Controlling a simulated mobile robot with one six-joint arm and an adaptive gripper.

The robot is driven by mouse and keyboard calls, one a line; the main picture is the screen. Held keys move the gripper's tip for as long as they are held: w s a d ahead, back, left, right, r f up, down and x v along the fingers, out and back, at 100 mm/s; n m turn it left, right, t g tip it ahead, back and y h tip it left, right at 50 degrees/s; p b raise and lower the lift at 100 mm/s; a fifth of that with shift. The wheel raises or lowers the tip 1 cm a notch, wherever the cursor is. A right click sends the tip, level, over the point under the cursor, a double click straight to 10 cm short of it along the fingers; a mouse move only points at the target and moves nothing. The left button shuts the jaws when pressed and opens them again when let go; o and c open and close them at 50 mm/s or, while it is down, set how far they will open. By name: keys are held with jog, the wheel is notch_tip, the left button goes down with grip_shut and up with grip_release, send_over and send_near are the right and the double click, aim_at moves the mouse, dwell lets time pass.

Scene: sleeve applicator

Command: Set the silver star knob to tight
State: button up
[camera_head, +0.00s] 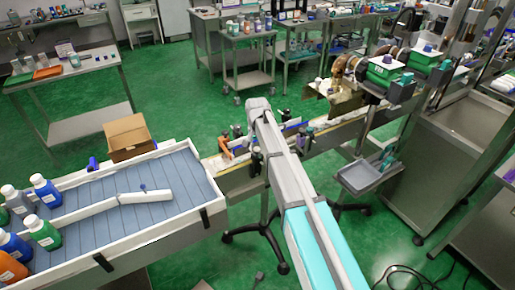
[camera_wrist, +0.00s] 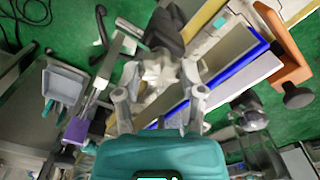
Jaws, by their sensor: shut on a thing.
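The silver star knob (camera_wrist: 160,72) shows in the wrist view, a pale grey lobed shape at the top middle. My gripper (camera_wrist: 160,92) has one finger on each side of it and is shut on it. The fingers hide part of the knob's sides. No tight mark or pointer can be made out, so I cannot tell its setting. In the head view my arm reaches over the narrow conveyor, and it hides the knob and my fingertips.
An orange bracket with a dark knob (camera_wrist: 298,95) and a blue rail (camera_wrist: 238,72) lie right of my gripper. A grey tray (camera_wrist: 64,84) is at the left. In the head view a wide bottle table (camera_head: 150,228) stands left, with green floor around.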

jog(key=m, duration=0.3)
jog(key=shift+w+m, duration=0.15)
jog(key=shift+m, duration=2.15)
jog(key=o, duration=1.1)
jog(key=shift+o, duration=0.2)
jog(key=shift+n, duration=0.4)
